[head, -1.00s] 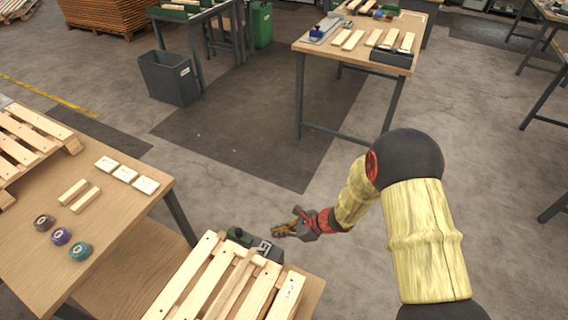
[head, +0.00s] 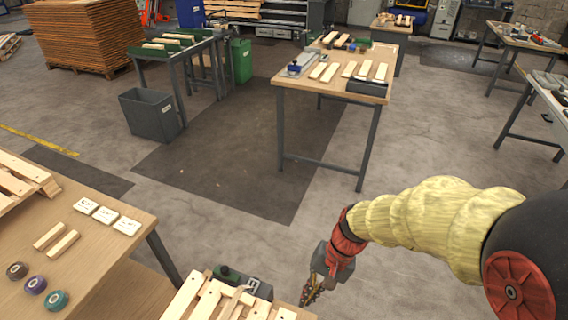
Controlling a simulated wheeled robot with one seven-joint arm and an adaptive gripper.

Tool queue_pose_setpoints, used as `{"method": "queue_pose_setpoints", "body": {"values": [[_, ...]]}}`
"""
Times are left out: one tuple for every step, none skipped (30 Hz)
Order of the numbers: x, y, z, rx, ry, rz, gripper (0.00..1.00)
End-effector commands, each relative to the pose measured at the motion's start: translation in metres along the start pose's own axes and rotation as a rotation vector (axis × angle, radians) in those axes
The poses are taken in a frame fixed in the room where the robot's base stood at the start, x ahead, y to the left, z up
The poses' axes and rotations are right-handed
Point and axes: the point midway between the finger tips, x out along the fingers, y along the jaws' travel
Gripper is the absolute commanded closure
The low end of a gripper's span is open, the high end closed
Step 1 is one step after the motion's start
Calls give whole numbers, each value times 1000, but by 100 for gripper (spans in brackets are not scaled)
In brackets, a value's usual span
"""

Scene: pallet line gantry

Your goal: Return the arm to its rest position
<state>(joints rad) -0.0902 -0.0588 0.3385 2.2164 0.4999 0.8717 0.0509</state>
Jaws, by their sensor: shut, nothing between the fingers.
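My arm, in a pale yellow sleeve with red and black joints, comes in from the right edge of the head view. My gripper (head: 309,294) is at its end, low in the picture and pointing down. It is shut and holds nothing. It is just right of the wooden pallet (head: 208,303) at the bottom edge; whether it touches the pallet's bench is not clear.
A green and grey clamp (head: 243,281) sits at the pallet's far edge. A table (head: 140,236) at left holds wood blocks and three round spools. A workbench (head: 330,86) with slats stands ahead. A grey bin (head: 152,116) stands at left. Floor between is clear.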

Motion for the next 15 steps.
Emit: {"method": "queue_pose_setpoints", "body": {"values": [[-21, 8, 5, -63, 50, 26, 100], [-31, 14, 9, -98, 75, 46, 100], [-45, 22, 12, -144, 110, 72, 100], [-55, 27, 15, -176, 137, 91, 100], [-65, 33, 18, -205, 164, 110, 100], [-78, 40, 21, -240, 202, 134, 100], [-88, 45, 24, -264, 230, 152, 100], [-98, 50, 27, -287, 260, 170, 100], [-110, 56, 30, -314, 300, 193, 100], [-120, 60, 33, -333, 330, 208, 100], [-129, 64, 36, -348, 361, 223, 100], [-142, 69, 40, -367, 403, 241, 100], [-151, 73, 43, -378, 436, 252, 100], [-159, 75, 46, -387, 467, 261, 100], [-171, 78, 51, -396, 509, 270, 100]]}}
